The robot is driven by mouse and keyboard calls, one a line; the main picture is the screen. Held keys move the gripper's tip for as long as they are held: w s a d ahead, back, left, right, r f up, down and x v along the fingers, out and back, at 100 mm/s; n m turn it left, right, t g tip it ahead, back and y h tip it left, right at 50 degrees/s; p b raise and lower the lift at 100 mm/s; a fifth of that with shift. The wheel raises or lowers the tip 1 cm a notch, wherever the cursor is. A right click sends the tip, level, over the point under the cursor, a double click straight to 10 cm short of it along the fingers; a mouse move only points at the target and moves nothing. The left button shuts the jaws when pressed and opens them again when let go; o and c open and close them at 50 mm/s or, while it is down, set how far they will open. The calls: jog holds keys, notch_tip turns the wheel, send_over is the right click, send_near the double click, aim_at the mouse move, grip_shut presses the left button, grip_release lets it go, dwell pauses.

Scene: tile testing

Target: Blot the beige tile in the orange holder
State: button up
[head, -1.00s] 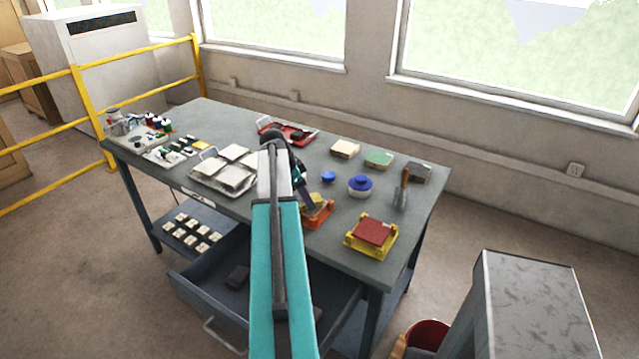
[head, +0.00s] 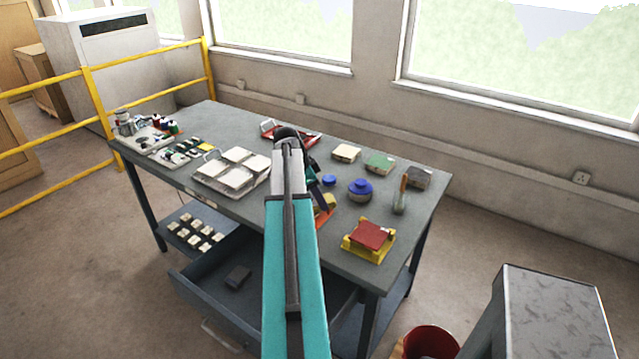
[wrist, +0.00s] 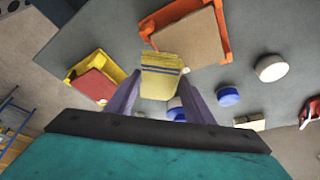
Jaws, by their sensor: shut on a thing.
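The orange holder (wrist: 226,34) with the beige tile (wrist: 190,42) lies flat on the bench at the top of the wrist view. In the head view my arm hides most of this holder (head: 326,214). My gripper (wrist: 160,88) is shut on a yellow sponge-like block (wrist: 162,64) with dark stripes. The block's far end overlaps the holder's near left corner in the wrist view. I cannot tell whether it touches the tile or hangs above it. In the head view a bit of the yellow block (head: 329,202) shows beside my arm.
A yellow holder (head: 349,251) with a red tile stands at the front right. A blue-lidded pot (head: 360,190), a small blue disc (head: 329,180) and an upright wooden-handled tool (head: 402,190) stand nearby. A tray of pale tiles (head: 213,187) lies left. A drawer (head: 190,285) is open below.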

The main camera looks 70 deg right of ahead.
jog(key=shift+r+p, duration=0.95)
jog(key=shift+r, duration=1.4)
jog(key=shift+w, duration=0.15)
jog(key=shift+w+a, duration=0.2)
jog(key=shift+w, duration=0.2)
jog(key=w+a+r+n+t+h+b, duration=0.15)
jog(key=w+a+n, duration=0.55)
jog(key=w+a, duration=0.7)
jog(key=w+a+n+t+b, duration=0.25)
jog(key=w+a+n, duration=0.35)
jog(key=w+a, duration=0.7)
jog(key=w+a+r+n+t+y+b, duration=0.1)
jog(key=w+a+n, duration=0.3)
jog(key=a, duration=0.8)
jog(key=w+a+r+n+t+y+b, duration=0.1)
jog(key=w+a+n, duration=0.3)
jog(key=a, duration=0.8)
jog(key=w+a+r+n+t+y+b, duration=0.1)
jog(key=w+a+n, duration=0.3)
jog(key=a, duration=0.8)
jog(key=n+y, duration=0.1)
jog(key=n, duration=0.1)
jog(key=shift+a+n+t, duration=0.3)
jog(key=shift+a+t, duration=0.05)
jog(key=shift+t, duration=0.05)
jog(key=shift+w+d, duration=0.15)
